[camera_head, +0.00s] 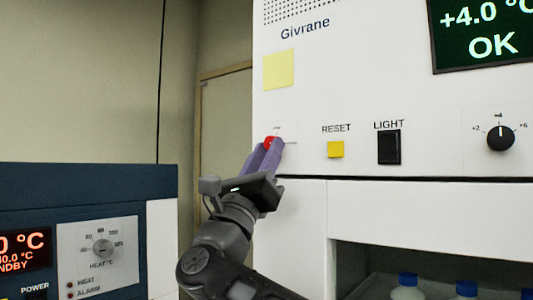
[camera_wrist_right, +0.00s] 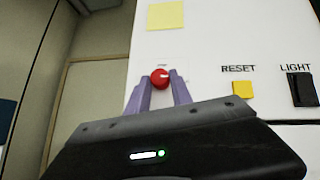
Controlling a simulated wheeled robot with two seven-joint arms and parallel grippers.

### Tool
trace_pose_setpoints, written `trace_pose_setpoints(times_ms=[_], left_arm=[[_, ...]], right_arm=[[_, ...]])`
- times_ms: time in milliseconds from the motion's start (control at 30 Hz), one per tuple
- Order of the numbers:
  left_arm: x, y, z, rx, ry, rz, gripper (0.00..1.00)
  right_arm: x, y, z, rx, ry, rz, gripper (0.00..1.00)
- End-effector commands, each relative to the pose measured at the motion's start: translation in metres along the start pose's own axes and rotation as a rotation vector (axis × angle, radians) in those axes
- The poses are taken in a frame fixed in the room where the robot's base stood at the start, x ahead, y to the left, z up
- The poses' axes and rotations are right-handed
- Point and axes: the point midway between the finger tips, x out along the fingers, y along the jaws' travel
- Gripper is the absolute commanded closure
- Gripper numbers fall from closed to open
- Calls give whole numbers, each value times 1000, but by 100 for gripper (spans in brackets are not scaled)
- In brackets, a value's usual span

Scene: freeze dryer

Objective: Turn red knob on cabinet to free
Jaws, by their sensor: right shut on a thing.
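The red knob (camera_head: 270,141) sits on the white cabinet front (camera_head: 350,85), left of the RESET label. In the head view it is partly hidden by my right gripper (camera_head: 263,158). In the right wrist view the red knob (camera_wrist_right: 159,78) shows between the purple fingertips of my right gripper (camera_wrist_right: 160,88), with a white mark pointing to the right. The fingers are closed on the knob's two sides. Small labels stand above and right of the knob, too small to read. My left gripper does not show.
The cabinet front also bears a yellow reset button (camera_head: 336,149), a black light switch (camera_head: 389,147), a black dial (camera_head: 500,138) and a yellow note (camera_head: 279,70). A blue device (camera_head: 90,185) stands at left. Bottles with blue caps (camera_head: 408,288) stand in the opening below.

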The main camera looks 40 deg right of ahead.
Motion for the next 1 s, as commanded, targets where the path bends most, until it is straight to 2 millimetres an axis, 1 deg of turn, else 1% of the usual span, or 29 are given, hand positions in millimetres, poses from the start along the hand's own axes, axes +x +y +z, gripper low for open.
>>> trace_pose_setpoints(times_ms=[33,200,233,667,1000], left_arm=[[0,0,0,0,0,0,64],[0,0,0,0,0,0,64],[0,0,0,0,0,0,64],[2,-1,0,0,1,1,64],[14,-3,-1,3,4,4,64]], right_arm=[[0,0,0,0,0,0,85],[0,0,0,0,0,0,99],[0,0,0,0,0,0,100],[0,-1,0,-11,-1,12,100],[-1,-5,0,-111,-2,112,100]])
